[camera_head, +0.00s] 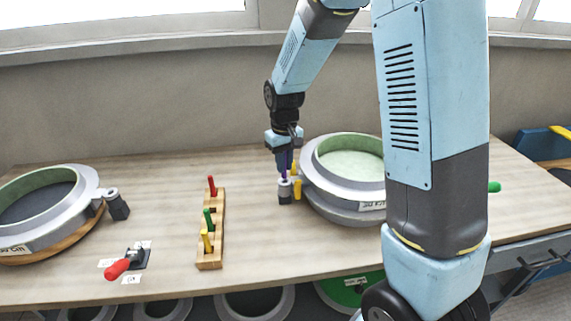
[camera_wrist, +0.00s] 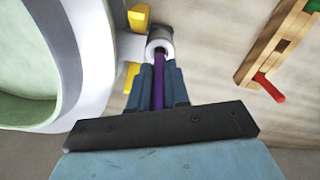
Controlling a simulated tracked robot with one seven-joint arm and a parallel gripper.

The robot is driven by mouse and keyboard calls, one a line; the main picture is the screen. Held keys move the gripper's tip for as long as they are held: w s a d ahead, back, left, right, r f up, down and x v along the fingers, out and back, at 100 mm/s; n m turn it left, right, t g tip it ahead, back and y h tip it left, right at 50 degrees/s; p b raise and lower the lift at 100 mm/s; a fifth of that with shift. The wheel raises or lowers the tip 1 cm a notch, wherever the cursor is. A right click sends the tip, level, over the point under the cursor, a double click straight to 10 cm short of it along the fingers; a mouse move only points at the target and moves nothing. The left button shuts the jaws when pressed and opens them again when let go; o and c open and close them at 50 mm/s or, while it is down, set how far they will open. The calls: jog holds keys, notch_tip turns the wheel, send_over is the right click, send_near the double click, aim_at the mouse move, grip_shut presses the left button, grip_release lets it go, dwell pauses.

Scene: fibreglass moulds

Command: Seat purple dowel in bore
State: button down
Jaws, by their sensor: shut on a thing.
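My gripper (camera_head: 284,160) is shut on the purple dowel (camera_wrist: 158,88), which stands between the blue-grey fingers in the wrist view. The dowel's far end meets a pale round collar (camera_wrist: 159,38) on a dark block beside the right-hand mould (camera_head: 335,203). In the head view the same collar (camera_head: 284,186) sits straight below my gripper, at the mould's left side. The dowel looks roughly upright there. The bore's opening is hidden by the dowel and fingers, so I cannot tell how deep the tip is.
Yellow pieces (camera_wrist: 138,17) sit close beside the collar. A wooden rack (camera_head: 210,262) holds red, green and yellow dowels to the left. Another mould (camera_head: 82,205) and a red-handled clamp (camera_head: 118,269) are further left. The table between rack and collar is clear.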

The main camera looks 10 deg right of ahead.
jog(key=shift+f, duration=0.25)
jog(key=shift+f, duration=0.65)
jog(key=c, duration=1.1)
grip_release()
notch_tip(320, 180, up, 13)
jog(key=shift+r, duration=0.1)
jog(key=shift+s+d+r, duration=0.15)
jog(key=shift+r, duration=0.15)
jog(key=s+d+r+m+t, duration=0.1)
jog(key=s+d+r+t, duration=0.1)
jog(key=s, duration=0.6)
jog(key=s+d+r+m+t, duration=0.1)
jog(key=s+d+r+m, duration=0.1)
jog(key=s+d+r, duration=0.3)
jog(key=s+d+r+m+t, duration=0.1)
jog(key=s+d+r+t, duration=0.1)
jog(key=s+d, duration=0.4)
jog(key=s+r, duration=0.1)
jog(key=s, duration=0.4)
jog(key=shift+s+r+m+t, duration=0.2)
jog(key=shift+r+m+t, duration=0.05)
jog(key=shift+m+t, duration=0.05)
